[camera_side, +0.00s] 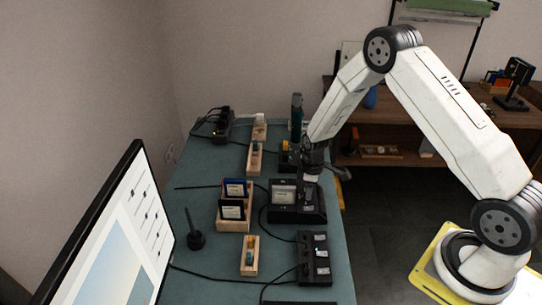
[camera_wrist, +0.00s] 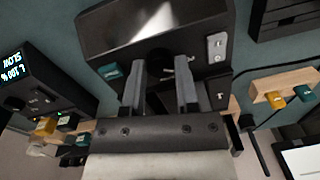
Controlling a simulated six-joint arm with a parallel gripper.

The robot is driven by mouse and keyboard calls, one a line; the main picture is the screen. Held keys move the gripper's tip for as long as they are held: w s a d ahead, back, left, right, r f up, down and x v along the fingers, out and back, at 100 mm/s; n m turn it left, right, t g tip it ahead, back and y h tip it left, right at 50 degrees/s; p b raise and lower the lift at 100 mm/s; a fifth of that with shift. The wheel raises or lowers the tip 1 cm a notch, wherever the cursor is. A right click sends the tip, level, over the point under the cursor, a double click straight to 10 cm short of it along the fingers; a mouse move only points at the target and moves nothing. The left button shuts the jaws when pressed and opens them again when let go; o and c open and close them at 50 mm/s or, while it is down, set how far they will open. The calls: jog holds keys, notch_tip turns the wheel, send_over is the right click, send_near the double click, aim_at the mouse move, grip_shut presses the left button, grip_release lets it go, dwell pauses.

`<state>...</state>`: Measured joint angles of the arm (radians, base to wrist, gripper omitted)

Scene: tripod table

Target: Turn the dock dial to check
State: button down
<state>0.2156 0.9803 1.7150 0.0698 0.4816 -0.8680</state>
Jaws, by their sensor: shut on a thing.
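The dock (camera_side: 297,212) is a black unit with a grey panel, on the teal table in the side view. In the wrist view its dark body (camera_wrist: 205,30) fills the top, with a glossy sloped face and a small light switch plate at its right. My gripper (camera_side: 312,179) points down at the dock's right part in the side view. In the wrist view my gripper (camera_wrist: 160,70) is shut on the dark dial (camera_wrist: 160,66), one finger on each side. The fingers hide most of the dial, so I cannot read its setting.
A wooden tray with cards (camera_side: 232,222) stands left of the dock. A black switch box (camera_side: 314,262) and a wooden block (camera_side: 249,265) are in front. A black peg stand (camera_side: 196,241) is at left. In the wrist view, a display unit reading SLOW (camera_wrist: 38,82) is at left.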

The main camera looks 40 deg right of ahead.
jog(key=shift+m, duration=0.4)
jog(key=m, duration=1.1)
jog(key=shift+m+t, duration=0.3)
jog(key=m, duration=0.5)
jog(key=shift+s, duration=0.1)
jog(key=m, duration=0.6)
jog(key=shift+m, duration=0.3)
jog(key=shift+c, duration=1.8)
grip_release()
